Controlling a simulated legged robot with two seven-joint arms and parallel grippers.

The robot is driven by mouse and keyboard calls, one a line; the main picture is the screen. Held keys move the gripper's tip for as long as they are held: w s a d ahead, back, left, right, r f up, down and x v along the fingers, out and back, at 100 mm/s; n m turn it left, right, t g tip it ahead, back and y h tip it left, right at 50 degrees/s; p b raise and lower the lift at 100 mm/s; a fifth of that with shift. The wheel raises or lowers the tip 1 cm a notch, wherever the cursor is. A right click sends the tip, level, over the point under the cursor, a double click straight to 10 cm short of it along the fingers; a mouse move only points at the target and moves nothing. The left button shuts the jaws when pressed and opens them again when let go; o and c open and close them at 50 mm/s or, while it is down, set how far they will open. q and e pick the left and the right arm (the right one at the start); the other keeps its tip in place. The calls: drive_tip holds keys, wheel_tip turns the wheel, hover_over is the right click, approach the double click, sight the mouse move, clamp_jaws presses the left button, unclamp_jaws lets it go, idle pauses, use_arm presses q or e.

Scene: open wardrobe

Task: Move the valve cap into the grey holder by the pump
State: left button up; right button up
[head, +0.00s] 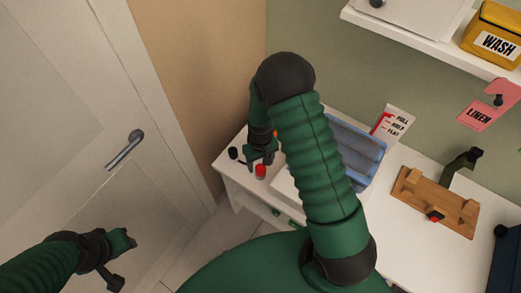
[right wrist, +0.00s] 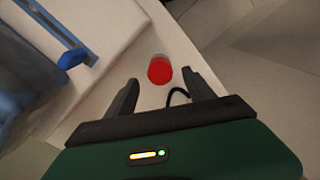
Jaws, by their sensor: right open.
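A small red cylinder (head: 261,171), which may be the valve cap, stands on the white counter near its left end. My right gripper (head: 262,160) is open just over it. In the right wrist view the red cylinder (right wrist: 159,70) shows between and just beyond the two spread fingers (right wrist: 160,84), with no grip on it visible. I cannot make out a grey holder or a pump for certain; my right arm covers part of the counter. My left gripper (head: 116,262) is low at the left, away from the counter, and its jaw state is unclear.
A small black object (head: 233,153) stands left of the red cylinder. A blue tray (head: 368,143) lies behind my right arm. A wooden rack (head: 408,188) with a red piece (head: 435,216) is to the right. A shelf (head: 410,30) overhangs the back; a door (head: 60,130) is left.

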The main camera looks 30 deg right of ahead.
sight(261, 167)
wheel_tip(261, 167, up, 12)
drive_tip(key=shift+r, duration=0.25)
idle(0.3)
drive_tip(key=s+a+r+n+t, duration=0.1)
drive_tip(key=s+a+r+t, duration=0.1)
drive_tip(key=s+a+r, duration=0.4)
drive_tip(key=s+a, duration=0.1)
drive_tip(key=s, duration=0.2)
drive_tip(key=shift+s+a+t, duration=0.2)
drive_tip(key=shift+s+t, duration=0.05)
drive_tip(key=shift+t, duration=0.05)
drive_tip(key=shift+w+a+f, duration=0.1)
drive_tip(key=shift+w, duration=0.05)
idle(0.4)
